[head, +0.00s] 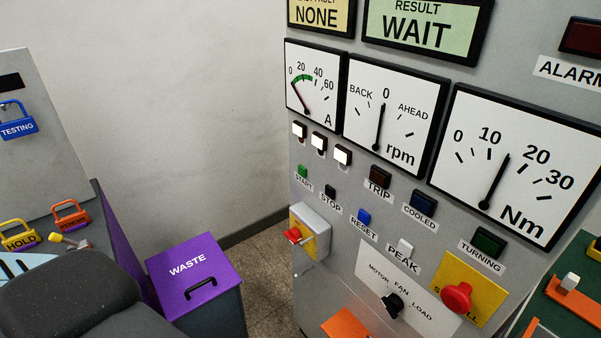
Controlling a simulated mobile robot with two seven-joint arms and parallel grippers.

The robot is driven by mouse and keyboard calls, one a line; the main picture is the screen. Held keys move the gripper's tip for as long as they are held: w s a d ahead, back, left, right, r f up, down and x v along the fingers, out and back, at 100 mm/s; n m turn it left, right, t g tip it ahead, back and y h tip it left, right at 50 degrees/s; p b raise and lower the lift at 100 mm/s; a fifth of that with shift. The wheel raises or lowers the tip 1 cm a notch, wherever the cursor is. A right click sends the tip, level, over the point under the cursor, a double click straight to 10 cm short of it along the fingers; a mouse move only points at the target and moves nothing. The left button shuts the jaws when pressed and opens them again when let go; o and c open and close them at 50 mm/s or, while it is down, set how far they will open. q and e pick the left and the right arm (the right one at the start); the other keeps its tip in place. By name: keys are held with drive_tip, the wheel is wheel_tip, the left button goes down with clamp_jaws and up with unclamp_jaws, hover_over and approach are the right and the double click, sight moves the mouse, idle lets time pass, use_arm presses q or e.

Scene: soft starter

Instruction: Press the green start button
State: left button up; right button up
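Three white lit lamps (318,141) sit above the buttons. Neither of my grippers is in view, and nothing covers the start button. A dark rounded part at the bottom left appears to be mine.
A red knob on a yellow-backed box (312,232) juts out below the start button. A red mushroom button (457,297) and a black selector knob (392,305) stick out lower right. A purple-lidded waste bin (195,270) stands left of the panel. Padlocks (18,235) are at far left.

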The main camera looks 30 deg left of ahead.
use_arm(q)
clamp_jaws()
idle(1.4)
